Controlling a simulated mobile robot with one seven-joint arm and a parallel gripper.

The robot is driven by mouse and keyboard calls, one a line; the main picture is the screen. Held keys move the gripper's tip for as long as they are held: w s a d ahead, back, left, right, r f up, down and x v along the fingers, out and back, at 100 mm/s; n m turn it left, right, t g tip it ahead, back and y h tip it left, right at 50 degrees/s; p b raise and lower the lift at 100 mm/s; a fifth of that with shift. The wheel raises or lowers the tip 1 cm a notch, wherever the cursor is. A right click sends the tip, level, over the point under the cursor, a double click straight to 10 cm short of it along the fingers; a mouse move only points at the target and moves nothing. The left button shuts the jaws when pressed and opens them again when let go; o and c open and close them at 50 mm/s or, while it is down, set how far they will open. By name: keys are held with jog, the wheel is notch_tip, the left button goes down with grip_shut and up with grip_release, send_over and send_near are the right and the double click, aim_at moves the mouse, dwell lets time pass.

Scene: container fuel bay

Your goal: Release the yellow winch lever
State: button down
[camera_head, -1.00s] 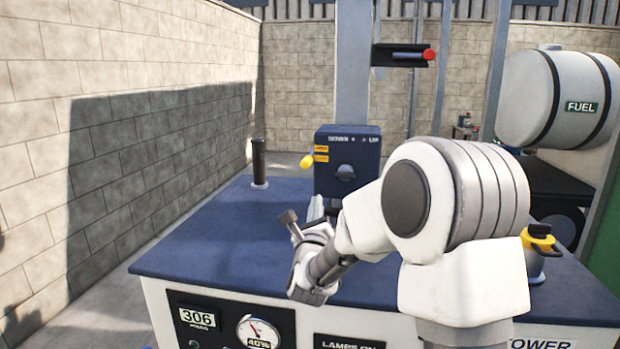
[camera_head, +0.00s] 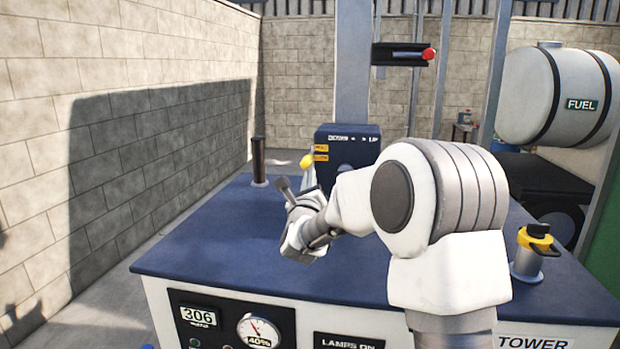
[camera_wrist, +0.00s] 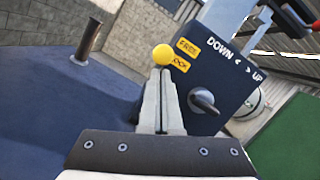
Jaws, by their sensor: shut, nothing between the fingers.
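The yellow winch lever (camera_head: 307,161) sticks out from the left side of the dark blue winch box (camera_head: 350,140), beside yellow labels. In the wrist view its round yellow knob (camera_wrist: 162,54) is just beyond my fingertips, near a label ending in "OCK". My gripper (camera_wrist: 160,72) is shut with nothing in it, its fingers pointing at the knob. Whether the tips touch the knob I cannot tell. In the head view my gripper (camera_head: 283,184) is in front of the box, and my arm hides the box's lower part.
A dark upright post (camera_head: 258,160) stands on the blue deck (camera_head: 215,235) left of the box. A black rotary knob (camera_wrist: 204,101) is on the box face. A yellow-topped fitting (camera_head: 534,240) stands at the right. The deck's front left is clear.

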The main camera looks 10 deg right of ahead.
jog(key=shift+r+g+p, duration=0.3)
jog(key=shift+r+p, duration=0.1)
jog(key=shift+p, duration=0.15)
